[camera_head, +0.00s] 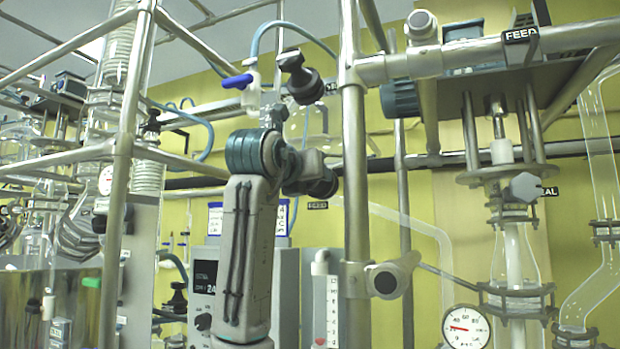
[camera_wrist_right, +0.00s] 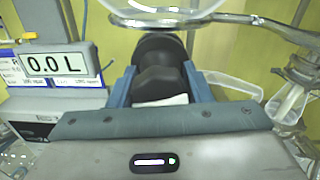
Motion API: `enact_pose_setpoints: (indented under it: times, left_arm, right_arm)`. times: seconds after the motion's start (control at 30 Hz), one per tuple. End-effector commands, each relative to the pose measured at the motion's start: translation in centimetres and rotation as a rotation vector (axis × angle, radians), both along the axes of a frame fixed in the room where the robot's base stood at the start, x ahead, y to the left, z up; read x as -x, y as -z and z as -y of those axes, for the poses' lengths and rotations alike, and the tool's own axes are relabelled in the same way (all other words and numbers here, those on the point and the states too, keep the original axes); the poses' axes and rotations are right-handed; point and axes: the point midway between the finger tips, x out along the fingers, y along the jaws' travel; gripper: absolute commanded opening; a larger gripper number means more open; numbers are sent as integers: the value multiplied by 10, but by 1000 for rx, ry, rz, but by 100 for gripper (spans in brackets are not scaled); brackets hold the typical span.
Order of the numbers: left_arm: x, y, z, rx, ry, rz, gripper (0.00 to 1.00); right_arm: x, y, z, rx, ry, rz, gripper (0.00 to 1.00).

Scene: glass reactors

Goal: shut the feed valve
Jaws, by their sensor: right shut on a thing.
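In the right wrist view my right gripper (camera_wrist_right: 160,78) has its blue fingers on both sides of a black valve knob (camera_wrist_right: 160,50), just below a round glass vessel (camera_wrist_right: 185,10). It is shut on this knob. In the head view my right arm (camera_head: 245,230) rises in the middle and bends to the right. It hides the fingers and most of the valve. The knob's turn angle is hard to tell. My left gripper is not in view.
Steel frame posts (camera_head: 355,190) stand right beside my arm. Above the wrist hang a black knob (camera_head: 303,80) and a blue lever (camera_head: 237,81). A display reading 0.0 L (camera_wrist_right: 55,64) is left of the fingers. Glass columns (camera_head: 510,250) and a gauge (camera_head: 466,327) stand right.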

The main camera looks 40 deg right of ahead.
Motion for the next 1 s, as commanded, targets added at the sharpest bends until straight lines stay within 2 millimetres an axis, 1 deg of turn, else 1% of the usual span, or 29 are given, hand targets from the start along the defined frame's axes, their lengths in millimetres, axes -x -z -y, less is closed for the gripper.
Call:
enact_pose_setpoints:
  times: [0.23,0.67,0.7,0.77,0.8,1.0]
  left_arm:
    - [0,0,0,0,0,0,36]
    - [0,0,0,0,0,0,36]
    - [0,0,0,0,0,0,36]
    - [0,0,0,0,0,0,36]
    - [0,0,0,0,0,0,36]
    - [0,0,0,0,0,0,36]
  right_arm:
    - [0,1,0,-24,0,52,22]
    - [0,1,0,-27,0,60,22]
    - [0,1,0,-27,0,60,47]
    - [0,1,0,-27,0,60,59]
    - [0,1,0,-26,0,61,66]
    - [0,0,0,-26,0,61,67]
